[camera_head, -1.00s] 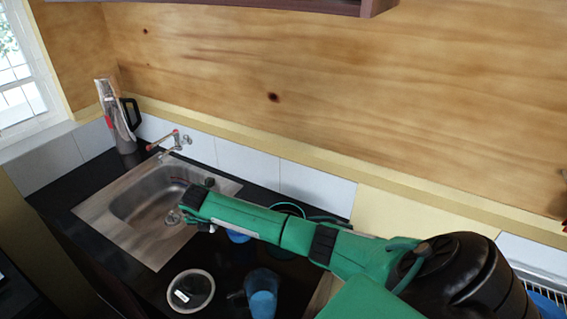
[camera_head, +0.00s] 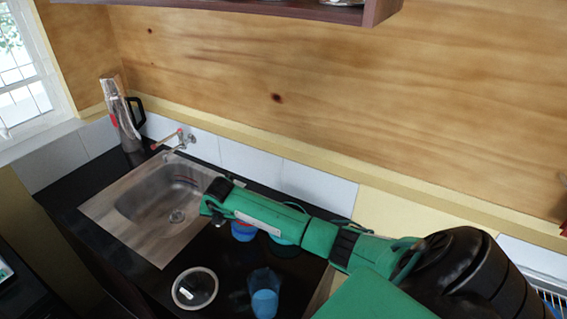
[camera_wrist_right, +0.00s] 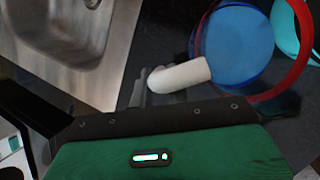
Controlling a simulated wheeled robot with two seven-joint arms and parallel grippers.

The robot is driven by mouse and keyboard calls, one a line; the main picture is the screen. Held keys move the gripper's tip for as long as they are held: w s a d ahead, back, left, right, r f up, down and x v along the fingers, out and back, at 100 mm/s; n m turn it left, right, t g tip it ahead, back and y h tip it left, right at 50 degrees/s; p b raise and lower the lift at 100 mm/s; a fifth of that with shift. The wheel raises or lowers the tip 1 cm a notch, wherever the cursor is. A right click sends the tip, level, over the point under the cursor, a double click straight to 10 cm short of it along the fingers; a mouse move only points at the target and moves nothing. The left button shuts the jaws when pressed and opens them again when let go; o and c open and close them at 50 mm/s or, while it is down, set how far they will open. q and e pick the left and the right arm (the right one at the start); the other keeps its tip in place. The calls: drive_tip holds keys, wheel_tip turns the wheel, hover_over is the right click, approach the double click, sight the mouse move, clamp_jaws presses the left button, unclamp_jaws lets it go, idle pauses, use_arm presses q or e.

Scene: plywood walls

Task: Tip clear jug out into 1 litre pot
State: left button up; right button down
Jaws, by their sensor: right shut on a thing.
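A clear jug (camera_head: 264,292) with blue contents stands upright on the black worktop, near the bottom middle of the head view. A blue vessel with a red rim (camera_head: 243,231) is by my right gripper (camera_head: 220,220). In the right wrist view this red-rimmed vessel (camera_wrist_right: 238,45) has a white handle (camera_wrist_right: 182,75), and my right gripper (camera_wrist_right: 148,84) is shut at that handle; its fingertips are partly hidden. A round pale-rimmed vessel (camera_head: 194,307) with a white label stands left of the jug. I cannot tell which vessel is the 1 litre pot. My left gripper is out of view.
A steel sink (camera_head: 130,228) with a tap (camera_head: 180,140) lies to the left. A tall flask (camera_head: 124,125) stands in the back corner. A teal vessel (camera_head: 281,240) is just right of the red-rimmed one. A shelf (camera_head: 330,12) hangs above.

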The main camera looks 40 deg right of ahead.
drive_tip(key=shift+s+d+r+t+y+p, duration=0.2)
drive_tip(key=shift+d+r+t+y, duration=0.1)
drive_tip(key=shift+r, duration=0.1)
drive_tip(key=shift+s+d+r+t+y+p, duration=0.1)
drive_tip(key=shift+d+r+t+y+p, duration=0.1)
drive_tip(key=shift+r+y, duration=0.15)
drive_tip(key=r, duration=0.1)
drive_tip(key=d+r+y+p, duration=0.1)
drive_tip(key=s+r+t, duration=0.1)
drive_tip(key=shift+d+r+m, duration=0.15)
drive_tip(key=shift+d+m, duration=0.15)
drive_tip(key=shift+d, duration=0.1)
drive_tip(key=shift+s+d+r+t+y, duration=0.35)
drive_tip(key=shift+d+r+y, duration=0.1)
drive_tip(key=shift+r+y, duration=0.15)
drive_tip(key=shift+s+d+r+t+y, duration=0.3)
drive_tip(key=shift+d+r+y, duration=0.15)
drive_tip(key=shift+r, duration=0.2)
drive_tip(key=shift+s+d+r+m+t+y, duration=0.2)
drive_tip(key=shift+d+r+m+t+y, duration=0.05)
drive_tip(key=shift+d+r+m+y, duration=0.15)
drive_tip(key=shift+s+d, duration=0.15)
drive_tip(key=shift+s, duration=0.05)
drive_tip(key=shift+d+y, duration=0.15)
drive_tip(key=shift+y, duration=0.15)
